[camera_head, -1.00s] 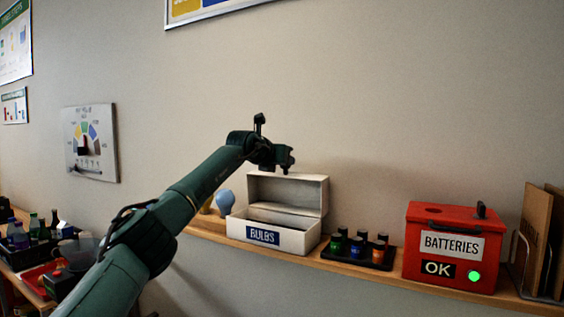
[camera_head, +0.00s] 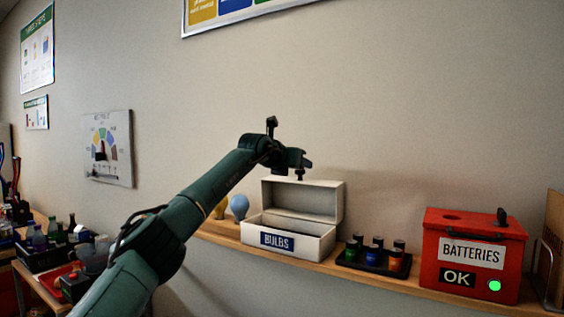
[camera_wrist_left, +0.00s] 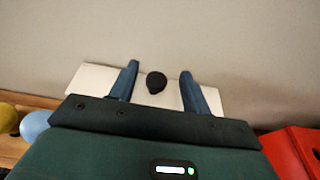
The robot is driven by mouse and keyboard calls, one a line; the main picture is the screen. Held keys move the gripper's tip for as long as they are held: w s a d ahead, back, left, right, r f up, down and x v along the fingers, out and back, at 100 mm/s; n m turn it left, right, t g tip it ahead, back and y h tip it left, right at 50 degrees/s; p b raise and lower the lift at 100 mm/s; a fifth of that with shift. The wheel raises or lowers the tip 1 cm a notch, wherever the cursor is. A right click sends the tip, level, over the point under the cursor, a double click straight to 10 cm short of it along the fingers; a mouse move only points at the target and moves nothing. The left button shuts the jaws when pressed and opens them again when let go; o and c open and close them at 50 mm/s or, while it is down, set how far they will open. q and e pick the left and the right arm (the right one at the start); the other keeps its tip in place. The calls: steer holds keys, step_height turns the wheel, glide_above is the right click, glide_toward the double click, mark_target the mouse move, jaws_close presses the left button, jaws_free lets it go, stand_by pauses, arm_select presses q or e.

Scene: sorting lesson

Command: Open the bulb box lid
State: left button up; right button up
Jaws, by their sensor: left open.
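The white bulb box (camera_head: 312,240) with its "BULBS" label stands on the wooden shelf in the head view. Its lid (camera_head: 318,199) is raised, leaning back upright, and the box's inside shows. My left gripper (camera_head: 300,175) is just above the top edge of the lid, open and empty. In the left wrist view, the white lid (camera_wrist_left: 92,82) lies behind the two spread fingers of my left gripper (camera_wrist_left: 158,85). A dark round knob (camera_wrist_left: 156,82) shows between the fingers, apart from both. My right gripper is not in view.
Light bulbs (camera_head: 239,206) stand left of the box. A black tray of batteries (camera_head: 373,262) and a red battery box (camera_head: 470,250) stand to its right. The wall (camera_head: 420,120) is close behind the narrow shelf (camera_head: 345,270).

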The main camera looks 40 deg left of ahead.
arm_select(q)
steer(key=b+v, duration=0.4)
steer(key=v, duration=0.8)
steer(key=shift+b, duration=0.35)
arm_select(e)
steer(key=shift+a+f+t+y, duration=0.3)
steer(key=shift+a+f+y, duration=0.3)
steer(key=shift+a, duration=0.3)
arm_select(q)
steer(key=shift+r, duration=0.1)
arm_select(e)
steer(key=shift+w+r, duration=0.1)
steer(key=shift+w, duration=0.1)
